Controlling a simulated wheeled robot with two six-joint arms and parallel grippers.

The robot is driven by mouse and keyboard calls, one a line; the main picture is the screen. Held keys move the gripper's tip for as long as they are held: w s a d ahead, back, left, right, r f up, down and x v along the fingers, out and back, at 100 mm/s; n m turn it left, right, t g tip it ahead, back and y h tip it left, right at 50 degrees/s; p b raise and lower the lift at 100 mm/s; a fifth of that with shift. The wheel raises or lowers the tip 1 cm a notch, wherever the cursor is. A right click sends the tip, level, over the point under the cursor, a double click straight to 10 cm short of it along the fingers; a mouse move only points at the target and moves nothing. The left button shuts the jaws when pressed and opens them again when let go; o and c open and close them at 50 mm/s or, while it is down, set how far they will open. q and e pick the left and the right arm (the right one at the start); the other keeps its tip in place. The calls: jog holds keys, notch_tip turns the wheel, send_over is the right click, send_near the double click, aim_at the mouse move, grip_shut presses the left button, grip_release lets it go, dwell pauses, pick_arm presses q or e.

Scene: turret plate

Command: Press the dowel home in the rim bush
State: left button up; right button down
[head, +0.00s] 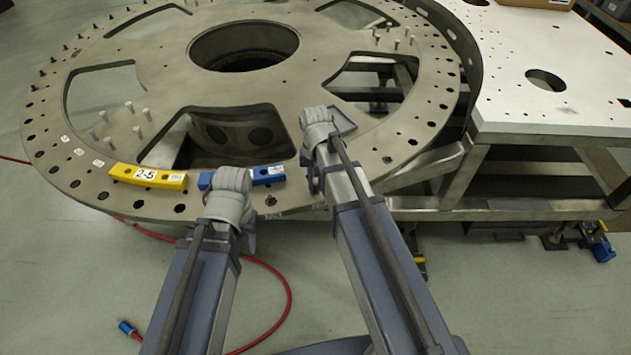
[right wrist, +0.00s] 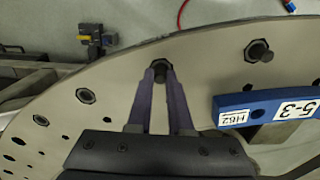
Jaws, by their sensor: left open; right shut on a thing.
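In the right wrist view, a dark dowel (right wrist: 159,70) stands in a rim bush near the plate's outer edge. My right gripper (right wrist: 160,73) is shut on it, with its fingertips down at the plate. In the head view my right gripper (head: 313,182) is at the near rim, and its wrist hides the dowel. A second dark pin (right wrist: 258,51) stands in a neighbouring bush; it also shows in the head view (head: 271,200). My left gripper (head: 251,236) is open just off the plate's near edge, partly hidden by its wrist. How deep the dowel sits cannot be told.
The round grey plate (head: 160,60) has large cut-outs and upright pins. A yellow block (head: 148,176) and a blue block (head: 268,174) lie along its near rim. A white table (head: 560,105) stands at right. A red hose (head: 288,290) lies on the floor.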

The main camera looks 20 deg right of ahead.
jog(key=shift+f, duration=0.3)
dwell(0.5)
jog(key=c, duration=0.9)
grip_release()
jog(key=shift+r, duration=0.1)
notch_tip(320, 180, up, 7)
jog(key=p, duration=0.6)
jog(key=shift+p, duration=0.4)
jog(key=s+a+n, duration=0.2)
jog(key=s+a, duration=0.1)
jog(key=s, duration=0.1)
jog(key=s+a+n, duration=0.2)
jog(key=s+a, duration=0.2)
jog(key=s, duration=0.1)
jog(key=s+a+n+h, duration=0.1)
jog(key=s+a+n, duration=0.2)
jog(key=s, duration=0.2)
jog(key=shift+s+a, duration=0.15)
jog(key=shift+a, duration=0.1)
